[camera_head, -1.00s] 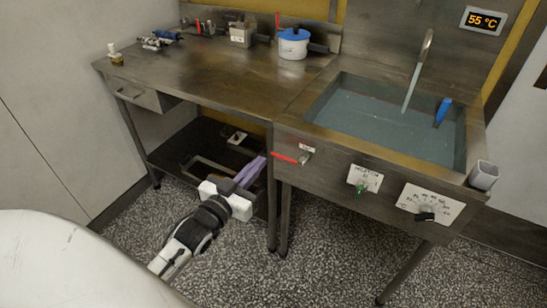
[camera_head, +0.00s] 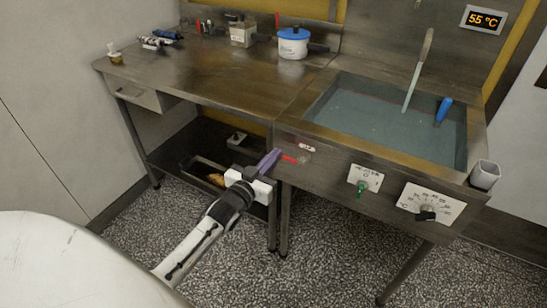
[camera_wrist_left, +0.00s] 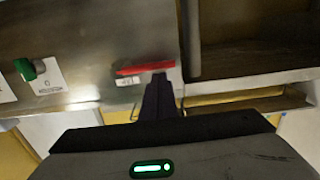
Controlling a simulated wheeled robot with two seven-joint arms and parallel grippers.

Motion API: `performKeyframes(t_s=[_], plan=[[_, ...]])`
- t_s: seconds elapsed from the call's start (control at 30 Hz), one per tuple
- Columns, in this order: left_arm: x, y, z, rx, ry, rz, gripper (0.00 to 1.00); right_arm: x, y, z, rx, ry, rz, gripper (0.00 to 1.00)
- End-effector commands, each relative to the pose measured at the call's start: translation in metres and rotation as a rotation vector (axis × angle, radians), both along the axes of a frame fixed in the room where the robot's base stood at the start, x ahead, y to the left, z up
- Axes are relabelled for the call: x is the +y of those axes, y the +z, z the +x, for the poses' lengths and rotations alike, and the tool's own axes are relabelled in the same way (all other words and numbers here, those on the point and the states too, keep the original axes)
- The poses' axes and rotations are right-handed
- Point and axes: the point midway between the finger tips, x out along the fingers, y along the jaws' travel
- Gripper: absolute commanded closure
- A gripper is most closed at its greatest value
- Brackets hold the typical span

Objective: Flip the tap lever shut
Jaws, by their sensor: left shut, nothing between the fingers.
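The red tap lever (camera_head: 290,159) is on the front panel of the sink unit, near its left end. It lies roughly level, its handle pointing left. My left gripper (camera_head: 274,155) is shut and empty, with its purple-grey fingers at the lever's left end, covering part of it in the head view. In the left wrist view the red lever (camera_wrist_left: 145,68) lies across the tip of the shut fingers (camera_wrist_left: 160,80). They look very close; I cannot tell whether they touch. My right gripper is not in view.
A green knob (camera_head: 361,188) and a black dial (camera_head: 426,215) are on the same panel, right of the lever. The sink (camera_head: 390,115) holds water. The table leg (camera_head: 272,225) and lower shelf (camera_head: 190,155) are close to my left arm.

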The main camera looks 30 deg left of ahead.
Motion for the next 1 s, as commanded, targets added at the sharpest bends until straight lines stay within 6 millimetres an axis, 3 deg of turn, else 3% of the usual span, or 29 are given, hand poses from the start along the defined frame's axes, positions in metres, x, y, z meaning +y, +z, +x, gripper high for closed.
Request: performKeyframes(t_s=[0.67,1.0], plan=[[0.002,-0.007,0.0,-0.005,0.0,-0.093,1.0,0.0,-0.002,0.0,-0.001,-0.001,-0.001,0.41],[0.003,-0.022,-0.001,-0.017,-0.001,-0.277,1.0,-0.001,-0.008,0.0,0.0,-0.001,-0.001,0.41]])
